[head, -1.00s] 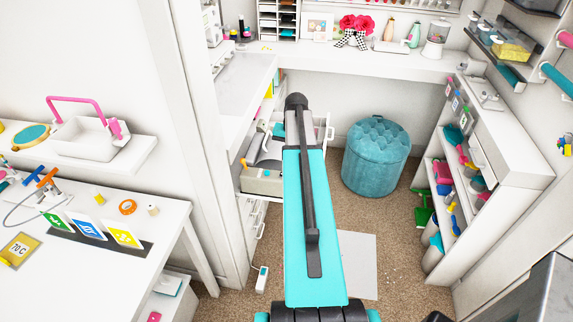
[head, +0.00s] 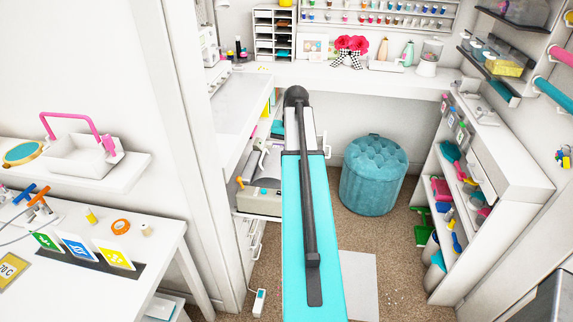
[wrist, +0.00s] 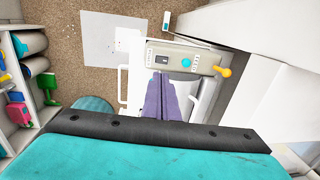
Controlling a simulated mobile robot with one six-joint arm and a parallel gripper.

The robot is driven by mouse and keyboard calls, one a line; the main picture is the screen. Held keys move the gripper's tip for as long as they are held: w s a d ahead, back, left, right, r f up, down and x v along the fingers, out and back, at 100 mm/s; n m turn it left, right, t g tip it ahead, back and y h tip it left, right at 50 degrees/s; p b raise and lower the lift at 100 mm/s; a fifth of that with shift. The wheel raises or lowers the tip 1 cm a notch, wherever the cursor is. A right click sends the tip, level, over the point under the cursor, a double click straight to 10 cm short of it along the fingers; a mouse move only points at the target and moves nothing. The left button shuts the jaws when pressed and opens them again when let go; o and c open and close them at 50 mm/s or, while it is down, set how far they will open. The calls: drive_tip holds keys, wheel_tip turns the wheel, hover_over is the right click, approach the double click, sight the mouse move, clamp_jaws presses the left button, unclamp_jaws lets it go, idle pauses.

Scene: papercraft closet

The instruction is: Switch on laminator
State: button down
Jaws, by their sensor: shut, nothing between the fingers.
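The laminator (head: 262,201) is a beige machine with a yellow knob (head: 240,182) on its side. It sits on a pulled-out white shelf or drawer, left of my arm in the head view. My gripper (wrist: 163,78) shows as purple fingers pressed together and empty. Its tips appear just below the panel in the picture; I cannot tell whether they touch it. My arm hides the gripper in the head view.
A teal tufted stool (head: 374,175) stands under the back counter. A white shelf unit (head: 497,150) lines the right wall. A white table (head: 110,262) with cards is at left. Carpet right of my arm is mostly clear.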

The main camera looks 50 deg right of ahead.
sight(278, 192)
drive_tip(key=shift+d+f+t+b, duration=0.15)
drive_tip(key=shift+t+b, duration=0.15)
drive_tip(key=shift+b, duration=0.55)
drive_tip(key=shift+w+y+b, duration=0.1)
drive_tip(key=shift+y+b, duration=0.2)
drive_tip(key=shift+b, duration=0.1)
drive_tip(key=shift+w+r, duration=0.1)
drive_tip(key=shift+r, duration=0.2)
drive_tip(key=shift+f, duration=0.2)
drive_tip(key=shift+w+a+f+p, duration=0.35)
drive_tip(key=shift+f+p, duration=0.35)
drive_tip(key=shift+f, duration=1.55)
drive_tip(key=shift+w+a+f+p, duration=0.2)
drive_tip(key=shift+w+f+p, duration=0.4)
drive_tip(key=shift+f, duration=1.6)
drive_tip(key=shift+w+a+f+p, duration=0.3)
drive_tip(key=shift+f+p, duration=0.55)
drive_tip(key=shift+f, duration=1.4)
